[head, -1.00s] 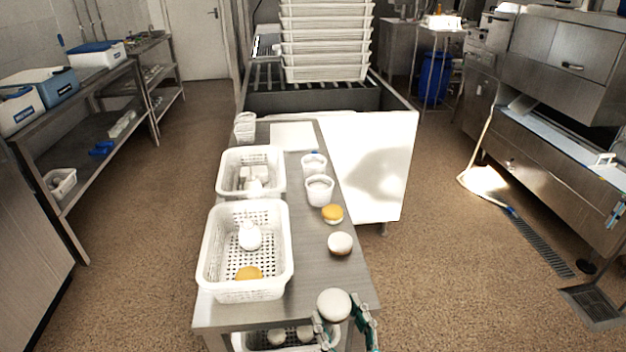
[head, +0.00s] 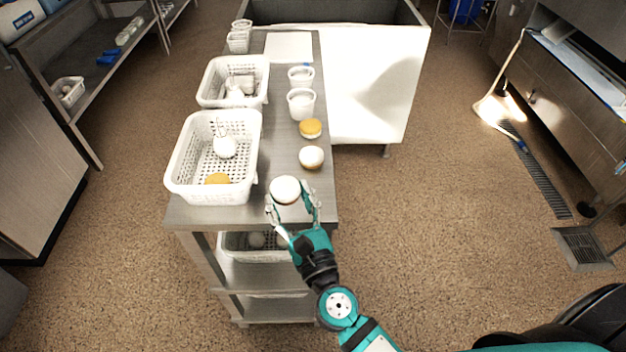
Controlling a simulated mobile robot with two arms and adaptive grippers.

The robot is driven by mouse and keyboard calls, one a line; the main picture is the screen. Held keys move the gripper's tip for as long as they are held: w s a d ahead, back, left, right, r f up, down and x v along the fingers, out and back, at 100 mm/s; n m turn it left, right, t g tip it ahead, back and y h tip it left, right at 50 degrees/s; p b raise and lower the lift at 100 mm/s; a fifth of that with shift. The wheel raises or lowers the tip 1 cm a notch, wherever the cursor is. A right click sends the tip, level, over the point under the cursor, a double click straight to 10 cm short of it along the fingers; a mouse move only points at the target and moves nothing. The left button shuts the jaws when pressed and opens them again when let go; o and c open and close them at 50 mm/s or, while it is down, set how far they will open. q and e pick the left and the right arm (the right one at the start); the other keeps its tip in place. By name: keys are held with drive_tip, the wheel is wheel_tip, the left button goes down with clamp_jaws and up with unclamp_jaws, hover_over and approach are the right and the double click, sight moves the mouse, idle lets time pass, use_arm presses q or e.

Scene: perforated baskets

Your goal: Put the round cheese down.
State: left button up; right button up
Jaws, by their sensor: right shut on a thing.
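A round white cheese (head: 285,189) is between the fingers of my right gripper (head: 292,200), which is shut on it. The cheese is over the near end of the steel table (head: 235,214), close to its front edge. I cannot tell whether it touches the tabletop. Another white-topped round cheese (head: 311,157) and an orange-topped one (head: 310,128) stand on the table just behind it. My left gripper is not in view.
Two white perforated baskets stand along the left: the near one (head: 185,160) holds a white piece and an orange piece, and another (head: 207,88) is behind. White tubs (head: 301,103) stand farther back. A basket (head: 236,246) sits on the lower shelf.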

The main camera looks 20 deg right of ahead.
drive_tip(key=w+d, duration=0.1)
drive_tip(key=d, duration=0.3)
drive_tip(key=w+d, duration=0.1)
drive_tip(key=d, duration=0.1)
drive_tip(key=shift+w+f, duration=0.3)
drive_tip(key=shift+d+f, duration=0.15)
drive_tip(key=shift+d, duration=0.1)
wheel_tip(320, 180, down, 2)
drive_tip(key=shift+f+b, duration=0.25)
drive_tip(key=shift+b, duration=0.5)
drive_tip(key=shift+f, duration=0.35)
drive_tip(key=shift+f, duration=0.1)
